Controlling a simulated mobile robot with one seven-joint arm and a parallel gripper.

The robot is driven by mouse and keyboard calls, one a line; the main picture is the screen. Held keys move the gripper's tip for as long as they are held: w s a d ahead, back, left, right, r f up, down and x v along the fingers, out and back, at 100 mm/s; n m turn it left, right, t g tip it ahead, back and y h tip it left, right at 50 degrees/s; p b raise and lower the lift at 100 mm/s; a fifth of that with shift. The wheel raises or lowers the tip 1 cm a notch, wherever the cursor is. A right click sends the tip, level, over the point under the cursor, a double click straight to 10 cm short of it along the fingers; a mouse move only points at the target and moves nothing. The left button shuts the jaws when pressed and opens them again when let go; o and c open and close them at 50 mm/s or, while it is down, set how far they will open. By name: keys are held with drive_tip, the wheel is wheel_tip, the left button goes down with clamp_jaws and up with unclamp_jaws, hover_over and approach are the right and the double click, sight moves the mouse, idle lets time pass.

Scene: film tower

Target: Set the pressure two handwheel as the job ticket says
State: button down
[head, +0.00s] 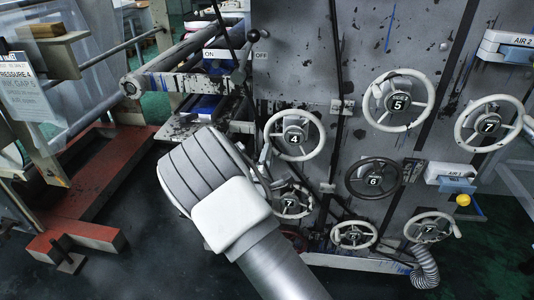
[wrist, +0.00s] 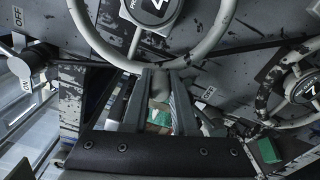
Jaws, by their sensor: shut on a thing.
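A pale handwheel (head: 294,135) with a black number plate showing 4 is on the grey panel, right of my forearm. It fills the top of the wrist view (wrist: 213,40), where its label begins with "PRE"; the rest is cut off. My gripper (wrist: 160,72) is shut on its rim, on the wheel's left side as the head view has it.
Other handwheels crowd the panel: one showing 5 (head: 398,103), a dark one showing 6 (head: 374,180), and one showing 7 (head: 290,203) just below the held wheel. An ON/OFF lever (head: 253,36) stands above left. Red machine feet (head: 75,240) lie at the lower left.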

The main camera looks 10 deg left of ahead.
drive_tip(key=c, duration=0.7)
unclamp_jaws()
drive_tip(key=s+p, duration=0.1)
drive_tip(key=s, duration=1.6)
drive_tip(key=shift+s+a+p, duration=0.25)
drive_tip(key=shift+p, duration=0.1)
